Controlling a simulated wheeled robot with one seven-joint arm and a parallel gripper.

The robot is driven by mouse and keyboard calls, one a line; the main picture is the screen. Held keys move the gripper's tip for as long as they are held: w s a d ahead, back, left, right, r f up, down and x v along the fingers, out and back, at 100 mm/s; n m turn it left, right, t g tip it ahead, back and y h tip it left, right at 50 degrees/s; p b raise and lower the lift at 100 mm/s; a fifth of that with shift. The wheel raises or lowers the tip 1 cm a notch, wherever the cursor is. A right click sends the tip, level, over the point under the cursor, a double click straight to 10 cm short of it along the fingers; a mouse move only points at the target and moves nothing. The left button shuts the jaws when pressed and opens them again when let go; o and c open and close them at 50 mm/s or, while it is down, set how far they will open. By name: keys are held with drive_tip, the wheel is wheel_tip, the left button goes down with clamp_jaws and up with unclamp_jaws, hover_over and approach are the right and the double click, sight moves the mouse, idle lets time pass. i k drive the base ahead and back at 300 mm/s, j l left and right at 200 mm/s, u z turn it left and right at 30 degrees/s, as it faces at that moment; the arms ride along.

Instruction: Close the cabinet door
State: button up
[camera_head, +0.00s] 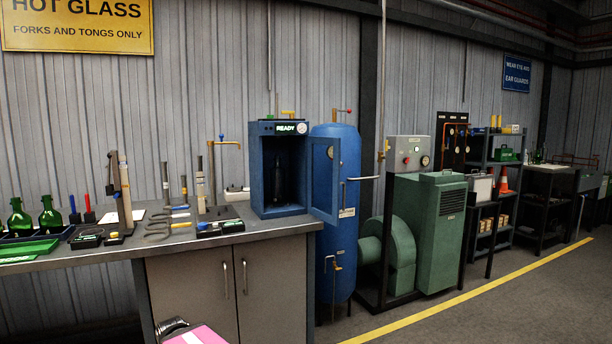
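A blue cabinet (266,208) with a lit "READY" panel stands on the right end of the grey workbench. Its blue door (323,203) is hinged on the right side and stands open, swung out toward me. The interior is dark, with a dark upright bottle-like shape (279,172) inside. A pale bar (364,178) sticks out to the right beside the door; I cannot tell whether it is the door's handle. Two grey doors under the bench (262,285) are shut. My gripper is not recognisable in this view.
A blue tank (337,265) stands right behind the open door, with a green machine (436,235) further right. Tools and green bottles (50,216) cover the bench's left part. A pink-and-white part (197,336) shows at the bottom edge. The floor at right is clear.

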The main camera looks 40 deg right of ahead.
sight(334, 219)
drive_tip(key=l+u, duration=0.1)
drive_tip(key=l, duration=0.45)
drive_tip(key=k+l+u, duration=0.1)
drive_tip(key=l, duration=0.4)
drive_tip(key=l+u, duration=0.1)
drive_tip(key=l, duration=0.45)
drive_tip(key=k+l, duration=0.15)
drive_tip(key=l, duration=0.4)
drive_tip(key=l+u, duration=0.15)
drive_tip(key=l, duration=0.35)
drive_tip(key=k+l, duration=0.1)
drive_tip(key=l, duration=0.35)
drive_tip(key=k+l, duration=0.1)
drive_tip(key=l, duration=0.3)
drive_tip(key=k+l, duration=0.1)
drive_tip(key=l, duration=0.35)
